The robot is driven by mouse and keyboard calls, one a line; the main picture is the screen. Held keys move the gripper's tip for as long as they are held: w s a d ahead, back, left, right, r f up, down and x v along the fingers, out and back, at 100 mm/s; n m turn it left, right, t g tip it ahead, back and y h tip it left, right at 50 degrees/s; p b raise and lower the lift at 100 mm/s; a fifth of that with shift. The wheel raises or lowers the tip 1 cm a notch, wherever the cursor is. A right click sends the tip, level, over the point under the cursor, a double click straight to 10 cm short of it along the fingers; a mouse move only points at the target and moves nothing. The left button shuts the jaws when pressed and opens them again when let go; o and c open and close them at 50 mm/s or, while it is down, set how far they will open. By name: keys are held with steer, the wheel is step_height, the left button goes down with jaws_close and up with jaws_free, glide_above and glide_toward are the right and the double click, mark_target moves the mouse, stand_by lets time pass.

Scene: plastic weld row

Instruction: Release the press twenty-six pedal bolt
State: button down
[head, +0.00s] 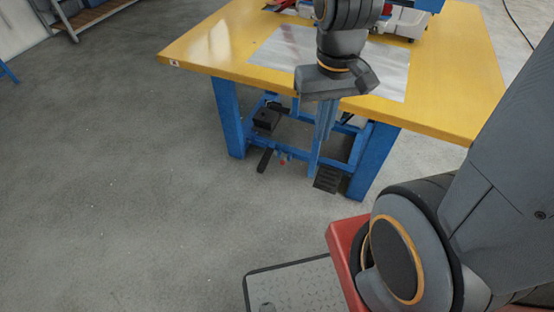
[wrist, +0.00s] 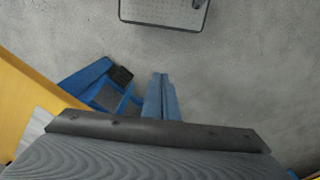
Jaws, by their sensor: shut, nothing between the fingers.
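A black ribbed foot pedal (head: 327,179) sits low at the front right of the blue frame under the bench; a black part of that assembly shows in the wrist view (wrist: 121,75). A small red-tipped part (head: 282,161) sits on the front lower rail, beside a black lever (head: 265,160). It may be the bolt, but it is too small to tell. My gripper (head: 323,138) points down in front of the bench edge, its long blue-grey fingers shut and empty. The fingers also show in the wrist view (wrist: 161,78), apart from the black part.
The yellow bench top (head: 195,45) overhangs the pedals, and its blue leg (head: 228,118) stands left of them. A black box (head: 267,118) sits farther back underneath. A grey plate (head: 295,280) lies in front of me. The grey floor between is clear.

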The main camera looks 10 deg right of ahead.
steer(key=w+a+f+m+h+b, duration=0.1)
steer(key=w+f+m+h+b, duration=0.2)
steer(key=w+f+b, duration=2.25)
steer(key=w+a+f+m+h+b, duration=0.1)
steer(key=w+f+b, duration=0.3)
steer(key=f, duration=0.9)
steer(key=w+a+f+m+t+h+b, duration=0.1)
steer(key=w+f+b, duration=0.4)
steer(key=w+f, duration=0.5)
steer(key=w+a+f+m+h+b, duration=0.1)
steer(key=w+f+b, duration=0.3)
steer(key=f, duration=1.1)
steer(key=w+a, duration=0.1)
steer(key=w, duration=0.2)
steer(key=shift+w+a+f+t+h+b, duration=0.15)
steer(key=shift+a+f+t+h+b, duration=0.15)
steer(key=shift+a+f+t+b, duration=0.1)
steer(key=shift+d, duration=0.1)
steer(key=b+x, duration=0.4)
steer(key=x, duration=0.6)
